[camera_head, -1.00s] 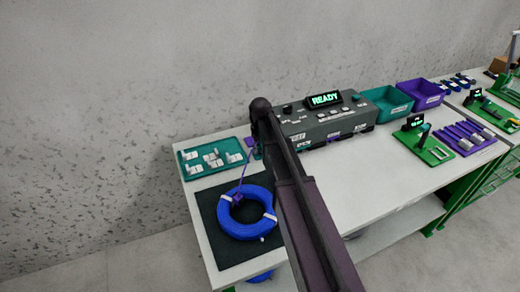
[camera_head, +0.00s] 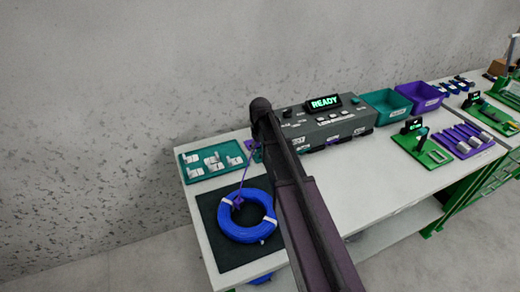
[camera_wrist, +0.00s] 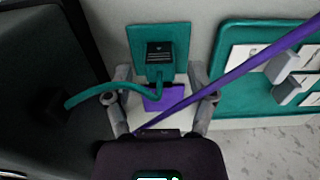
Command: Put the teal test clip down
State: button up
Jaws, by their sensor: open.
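The teal test clip (camera_wrist: 160,52), a dark block with a teal lead (camera_wrist: 90,96), sits on a teal square pad (camera_wrist: 138,34) in the wrist view. The lead curves left to the dark tester. My gripper (camera_wrist: 161,104) is open, its fingers apart on either side of the lead end and a purple pad (camera_wrist: 154,105). The clip lies just beyond the fingertips, and I see no finger gripping it. A purple lead (camera_wrist: 235,74) crosses the view diagonally, passing by the right finger. In the head view my arm hides the teal clip.
The tester (camera_head: 330,127) reads READY. A teal tray (camera_head: 188,174) of white parts lies left of the pads. The blue cable coil (camera_head: 231,229) lies on a dark mat (camera_head: 218,255), with a purple clip (camera_head: 238,202) at it. Teal and purple bins (camera_head: 388,108) stand behind.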

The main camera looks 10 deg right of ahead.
aim_at(260, 151)
notch_tip(260, 151, up, 10)
jog(key=p, duration=1)
jog(key=shift+r, duration=0.25)
dwell(0.4)
jog(key=s+m, duration=0.2)
jog(key=s, duration=1.9)
jog(key=shift+s, duration=0.15)
